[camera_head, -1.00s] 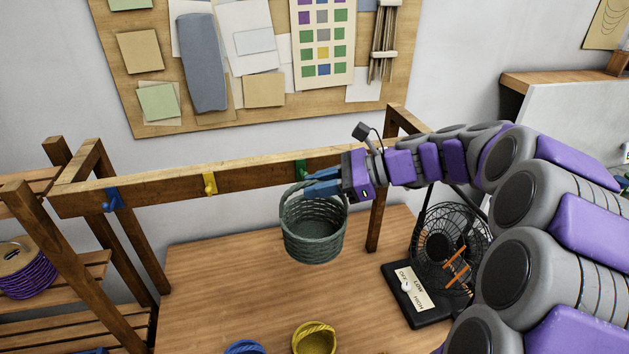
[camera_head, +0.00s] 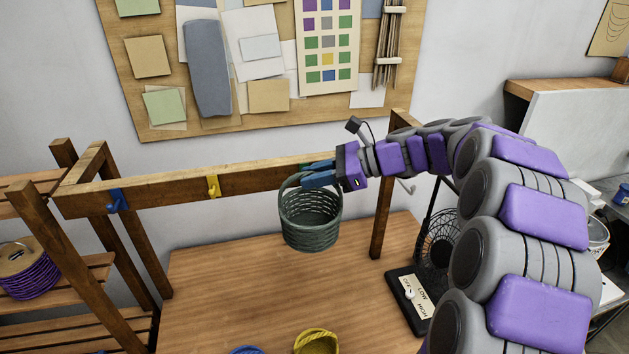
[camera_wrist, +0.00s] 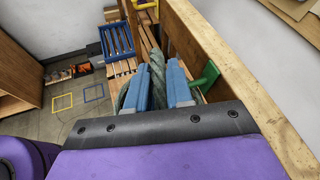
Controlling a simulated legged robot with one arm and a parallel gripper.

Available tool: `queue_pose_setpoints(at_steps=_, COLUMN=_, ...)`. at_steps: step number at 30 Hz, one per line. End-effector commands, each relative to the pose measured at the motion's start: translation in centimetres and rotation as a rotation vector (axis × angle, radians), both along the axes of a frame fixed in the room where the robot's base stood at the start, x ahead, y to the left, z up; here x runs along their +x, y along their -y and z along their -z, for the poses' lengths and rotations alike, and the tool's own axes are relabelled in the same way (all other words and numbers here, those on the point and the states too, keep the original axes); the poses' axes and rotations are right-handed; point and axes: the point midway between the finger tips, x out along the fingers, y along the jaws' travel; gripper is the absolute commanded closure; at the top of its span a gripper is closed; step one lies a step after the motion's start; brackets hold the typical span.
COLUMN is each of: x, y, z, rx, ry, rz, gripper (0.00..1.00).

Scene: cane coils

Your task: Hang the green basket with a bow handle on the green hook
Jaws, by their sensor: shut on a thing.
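The green basket (camera_head: 310,228) hangs upright from my gripper (camera_head: 303,177) in the head view, in front of the wooden rail. My gripper is shut on its bow handle; in the wrist view the green handle (camera_wrist: 157,76) runs between the two blue fingers (camera_wrist: 161,84). The green hook (camera_wrist: 206,77) is on the rail just right of the right finger in the wrist view. That finger lies between the handle and the hook, and the handle looks apart from it. In the head view the hook is mostly hidden behind my gripper.
The wooden rail (camera_head: 160,190) also bears a blue hook (camera_head: 117,200), a yellow hook (camera_head: 213,186) and a pale hook (camera_head: 407,187). A yellow basket (camera_head: 316,342) stands on the table (camera_head: 230,285) below. A fan (camera_head: 437,240) stands at right, partly behind my arm.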

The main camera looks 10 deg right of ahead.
Motion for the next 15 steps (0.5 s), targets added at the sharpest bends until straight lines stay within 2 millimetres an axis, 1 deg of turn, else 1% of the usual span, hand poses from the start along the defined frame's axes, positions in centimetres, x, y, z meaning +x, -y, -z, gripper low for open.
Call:
queue_pose_setpoints(at_steps=3, x=0.9, y=0.1, z=0.3, rx=-0.003, ry=0.001, rz=0.003, gripper=1.00)
queue_pose_setpoints(at_steps=15, x=3.0, y=0.1, z=0.6, rx=-0.003, ry=0.000, rz=0.007, gripper=1.00)
